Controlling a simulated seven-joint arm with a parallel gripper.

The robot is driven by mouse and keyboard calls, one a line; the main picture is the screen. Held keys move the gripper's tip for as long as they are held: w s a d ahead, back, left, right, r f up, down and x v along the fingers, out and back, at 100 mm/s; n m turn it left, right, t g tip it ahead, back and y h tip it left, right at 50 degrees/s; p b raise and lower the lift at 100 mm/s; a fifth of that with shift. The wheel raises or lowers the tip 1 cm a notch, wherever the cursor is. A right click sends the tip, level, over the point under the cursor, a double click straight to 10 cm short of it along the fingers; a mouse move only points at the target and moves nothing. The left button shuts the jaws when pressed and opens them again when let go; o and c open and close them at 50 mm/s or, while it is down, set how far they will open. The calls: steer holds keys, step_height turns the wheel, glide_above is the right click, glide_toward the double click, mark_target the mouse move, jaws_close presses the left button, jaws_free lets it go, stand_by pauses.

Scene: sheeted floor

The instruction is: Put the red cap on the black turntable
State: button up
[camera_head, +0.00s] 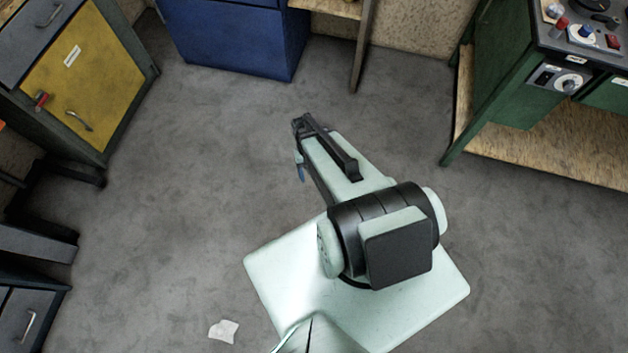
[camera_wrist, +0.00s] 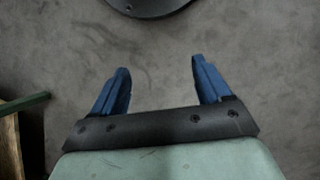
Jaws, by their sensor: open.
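My gripper (camera_wrist: 158,68) is open, with two blue fingers apart and bare grey floor between them in the wrist view. In the head view only a bit of blue finger shows beside my arm, left of centre, above the floor. A dark round disc (camera_wrist: 148,6) is cut off by the top edge of the wrist view; I cannot tell whether it is the black turntable. In the head view, small red pieces (camera_head: 562,23) show on the green cabinet at the upper right, far from my gripper. I cannot tell whether any is the red cap.
A green cabinet (camera_head: 500,80) with knobs and a wooden shelf stands at the right. A yellow-fronted cabinet (camera_head: 85,80) stands at the left, a blue cabinet (camera_head: 235,40) at the back. A pale scrap (camera_head: 223,330) lies on the floor. The middle floor is mostly clear.

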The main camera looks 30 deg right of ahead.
steer(key=s+a+n+g, duration=0.1)
steer(key=s+a, duration=0.3)
steer(key=s, duration=0.3)
steer(key=s+a+n, duration=0.2)
steer(key=s+a, duration=0.2)
steer(key=s, duration=0.4)
steer(key=shift+a+g+h, duration=0.15)
steer(key=shift+g+h, duration=0.15)
steer(key=shift+g, duration=0.1)
